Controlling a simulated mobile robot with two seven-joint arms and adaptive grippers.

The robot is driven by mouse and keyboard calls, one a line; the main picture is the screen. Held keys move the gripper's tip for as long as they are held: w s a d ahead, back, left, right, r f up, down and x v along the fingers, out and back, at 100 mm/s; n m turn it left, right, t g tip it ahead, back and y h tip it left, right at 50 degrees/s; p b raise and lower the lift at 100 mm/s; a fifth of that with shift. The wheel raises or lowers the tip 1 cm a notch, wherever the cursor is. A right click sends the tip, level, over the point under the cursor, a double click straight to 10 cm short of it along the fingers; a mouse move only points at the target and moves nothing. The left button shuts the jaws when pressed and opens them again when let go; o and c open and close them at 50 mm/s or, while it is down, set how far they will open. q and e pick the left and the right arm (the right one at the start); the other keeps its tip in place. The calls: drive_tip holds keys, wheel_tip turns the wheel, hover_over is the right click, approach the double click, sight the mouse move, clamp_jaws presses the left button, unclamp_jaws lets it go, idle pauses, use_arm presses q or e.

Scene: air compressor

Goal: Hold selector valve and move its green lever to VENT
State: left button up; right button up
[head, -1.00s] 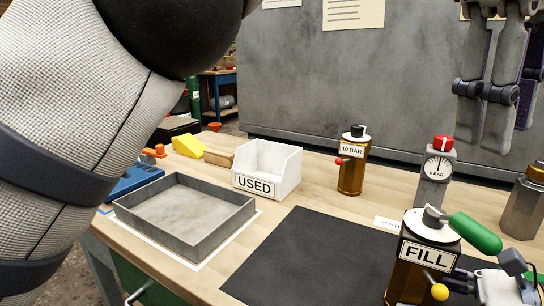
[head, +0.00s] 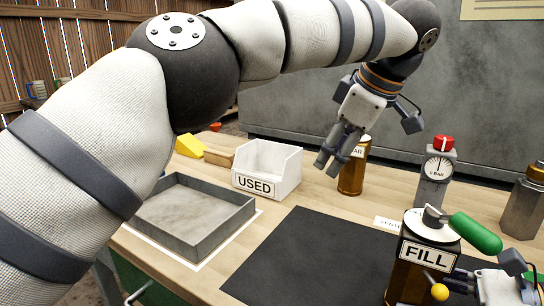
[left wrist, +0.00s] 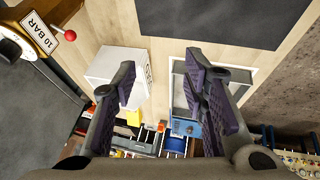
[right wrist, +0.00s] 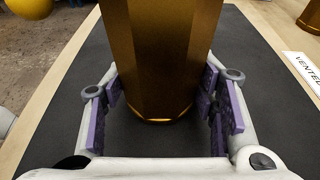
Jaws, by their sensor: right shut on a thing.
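The selector valve (head: 420,265) stands upright on the dark mat, a brown-gold faceted body with a white FILL label facing the head camera. Its green lever (head: 475,233) sticks out to the right from the top. A yellow ball (head: 440,292) is on its front. My right gripper (head: 468,283) is low at the valve's right side, shut on its body; the right wrist view shows the gold body (right wrist: 162,50) between the fingers. My left gripper (head: 335,155) is open and empty, in front of the 10 BAR bottle and away from the lever; its spread fingers show in the left wrist view (left wrist: 165,90).
A gauge with a red knob (head: 435,175) and a metal bottle (head: 522,210) stand behind the valve. A white USED bin (head: 267,168) and a grey tray (head: 190,240) are left. The mat's middle (head: 310,260) is clear.

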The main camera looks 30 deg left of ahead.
use_arm(q)
drive_tip(key=w+a+f+n+y, duration=0.1)
drive_tip(key=a+f+y, duration=0.1)
drive_tip(key=a, duration=0.5)
drive_tip(key=w+a+f+n+g+y, duration=0.1)
drive_tip(key=a+f+n+y, duration=0.1)
drive_tip(key=a, duration=0.5)
drive_tip(key=shift+w+a+f+y, duration=0.3)
drive_tip(key=shift+w+a+f, duration=0.05)
drive_tip(key=shift+a+f, duration=0.1)
